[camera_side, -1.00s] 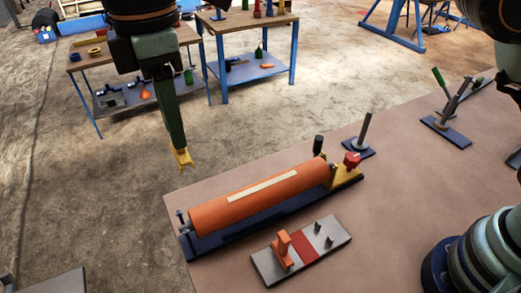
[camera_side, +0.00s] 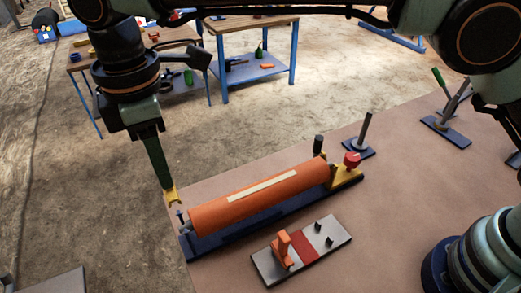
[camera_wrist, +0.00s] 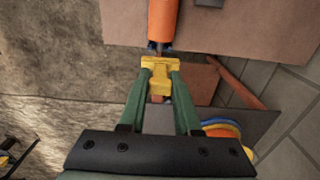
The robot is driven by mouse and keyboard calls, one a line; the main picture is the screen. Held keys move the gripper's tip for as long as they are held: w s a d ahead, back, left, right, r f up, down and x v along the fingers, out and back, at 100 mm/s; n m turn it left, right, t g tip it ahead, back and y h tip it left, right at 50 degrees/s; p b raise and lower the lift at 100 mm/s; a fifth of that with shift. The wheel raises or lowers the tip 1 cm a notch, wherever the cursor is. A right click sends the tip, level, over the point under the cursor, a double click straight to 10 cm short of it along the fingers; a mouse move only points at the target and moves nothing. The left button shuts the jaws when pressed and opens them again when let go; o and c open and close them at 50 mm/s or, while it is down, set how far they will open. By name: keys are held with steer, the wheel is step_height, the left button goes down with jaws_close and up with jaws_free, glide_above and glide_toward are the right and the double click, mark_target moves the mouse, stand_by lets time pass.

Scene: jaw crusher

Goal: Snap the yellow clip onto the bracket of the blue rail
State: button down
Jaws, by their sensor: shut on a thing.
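The yellow clip (camera_side: 173,197) is held between the fingertips of my gripper (camera_side: 168,186). In the wrist view the clip (camera_wrist: 160,69) sits between the two green fingers of my gripper (camera_wrist: 159,78), with its forked end toward the roller. The blue rail (camera_side: 262,219) lies on the table under an orange roller (camera_side: 258,199). At its left end is a small dark bracket (camera_side: 181,217) with an upright pin. In the side view the clip is just above and left of this bracket. Whether they touch cannot be told.
A yellow block with a red knob (camera_side: 351,160) stands at the rail's right end. A grey plate (camera_side: 265,264) with an orange block and small pegs lies in front. Levers on bases (camera_side: 449,122) stand at the right. The table's left edge is near my gripper.

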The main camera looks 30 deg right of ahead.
mark_target(170, 191)
steer(key=shift+f, duration=0.1)
stand_by(0.3)
steer(key=shift+f, duration=2.9)
steer(key=shift+f, duration=1.55)
steer(key=c, duration=0.5)
jaws_free()
steer(key=shift+c, duration=0.2)
step_height(170, 191, up, 12)
